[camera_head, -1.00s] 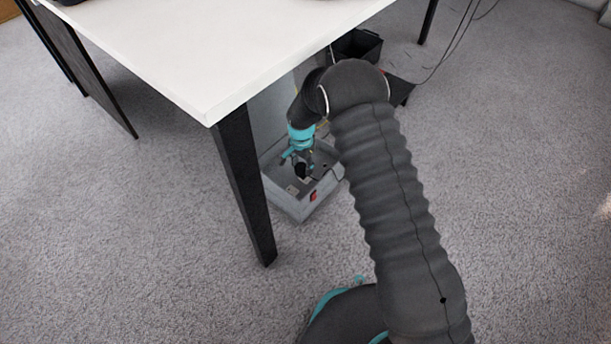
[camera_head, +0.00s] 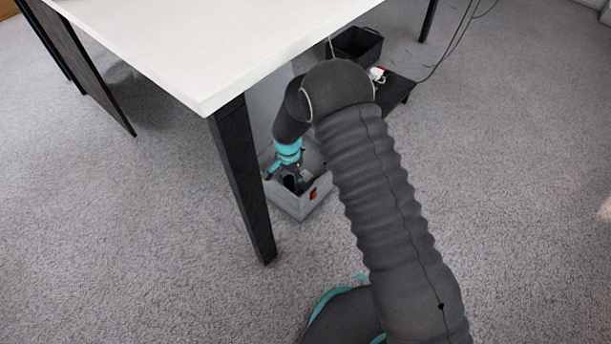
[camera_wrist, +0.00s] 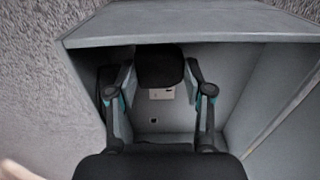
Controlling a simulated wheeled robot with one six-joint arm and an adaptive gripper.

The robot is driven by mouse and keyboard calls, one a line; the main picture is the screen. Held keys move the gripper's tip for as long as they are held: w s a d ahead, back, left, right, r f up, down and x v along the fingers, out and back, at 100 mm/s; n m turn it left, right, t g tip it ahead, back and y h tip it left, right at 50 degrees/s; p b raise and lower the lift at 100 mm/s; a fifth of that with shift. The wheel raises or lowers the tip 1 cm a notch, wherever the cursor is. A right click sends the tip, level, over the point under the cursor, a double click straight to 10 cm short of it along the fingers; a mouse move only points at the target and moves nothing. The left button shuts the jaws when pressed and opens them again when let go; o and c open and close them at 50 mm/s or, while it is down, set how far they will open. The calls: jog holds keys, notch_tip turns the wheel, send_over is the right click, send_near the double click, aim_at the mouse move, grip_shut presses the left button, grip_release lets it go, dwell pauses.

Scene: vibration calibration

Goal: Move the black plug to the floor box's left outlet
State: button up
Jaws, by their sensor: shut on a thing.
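The grey floor box (camera_head: 291,206) stands on the carpet beside the desk leg, with a red switch (camera_head: 313,193) on its outside. My gripper (camera_head: 291,180) reaches down into the box and is shut on the black plug (camera_wrist: 160,66). In the wrist view the plug sits between the two fingers. A pale outlet plate (camera_wrist: 164,94) shows just below the plug in that view, partly covered by it. A small round fitting (camera_wrist: 153,121) lies further down on the box floor. I cannot tell whether the plug touches an outlet, or which outlet the plate is.
The white desk (camera_head: 200,50) overhangs near my arm, and its dark leg (camera_head: 243,185) stands close to the box's left. Carpet at right is open.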

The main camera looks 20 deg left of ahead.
jog(key=shift+f+b, duration=1)
jog(key=shift+f, duration=0.35)
dwell(4.4)
jog(key=o, duration=1.2)
jog(key=shift+r, duration=0.15)
jog(key=shift+r+p, duration=1.2)
jog(key=shift+r, duration=1.25)
